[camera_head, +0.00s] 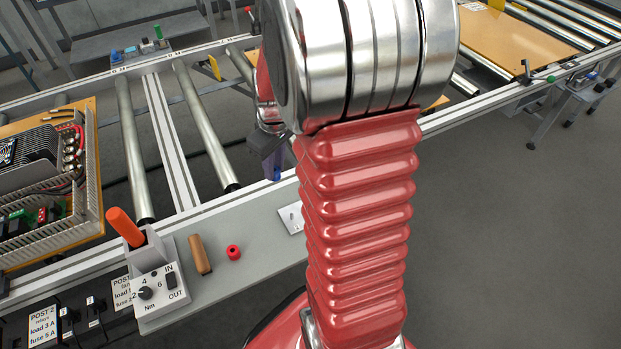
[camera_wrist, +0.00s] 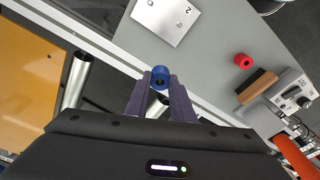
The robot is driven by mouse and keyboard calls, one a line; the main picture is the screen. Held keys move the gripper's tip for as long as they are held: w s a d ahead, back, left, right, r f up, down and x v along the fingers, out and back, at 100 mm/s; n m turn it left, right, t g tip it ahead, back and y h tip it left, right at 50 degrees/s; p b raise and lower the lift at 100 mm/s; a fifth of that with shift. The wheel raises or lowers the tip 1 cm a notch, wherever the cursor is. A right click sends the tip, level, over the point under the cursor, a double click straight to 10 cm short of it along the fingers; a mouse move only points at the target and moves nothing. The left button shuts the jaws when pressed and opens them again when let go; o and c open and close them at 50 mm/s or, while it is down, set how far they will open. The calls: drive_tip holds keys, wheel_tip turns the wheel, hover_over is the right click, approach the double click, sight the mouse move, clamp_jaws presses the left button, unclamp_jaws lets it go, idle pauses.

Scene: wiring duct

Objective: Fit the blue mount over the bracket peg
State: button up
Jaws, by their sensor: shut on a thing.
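The blue mount (camera_wrist: 160,75) is a short blue ring with a dark hole. My gripper (camera_wrist: 160,92) is shut on it, a finger on each side, in the wrist view. In the head view my gripper (camera_head: 270,150) is partly hidden by my red arm, with a bit of blue (camera_head: 276,172) below it. A pale metal plate (camera_wrist: 157,24) marked 2, probably the bracket, lies on the grey ledge, above and apart from the mount in the wrist view. The plate (camera_head: 290,217) is partly hidden in the head view.
On the grey ledge (camera_head: 262,222) are a red ring (camera_head: 233,252), a brown block (camera_head: 200,254) and a control box (camera_head: 160,290) with an orange-handled tool (camera_head: 124,227). Conveyor rollers (camera_head: 205,125) lie behind. A wiring panel (camera_head: 45,180) stands at left.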

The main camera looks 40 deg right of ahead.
drive_tip(key=s+d+n, duration=0.1)
drive_tip(key=s+d, duration=0.4)
drive_tip(key=s, duration=0.4)
drive_tip(key=shift+s+f, duration=0.2)
drive_tip(key=shift+f, duration=0.1)
drive_tip(key=shift+d, duration=0.1)
drive_tip(key=shift+f, duration=0.1)
drive_tip(key=shift+s+f, duration=0.15)
drive_tip(key=shift+f, duration=2.65)
drive_tip(key=shift+f, duration=1.8)
drive_tip(key=o, duration=1.1)
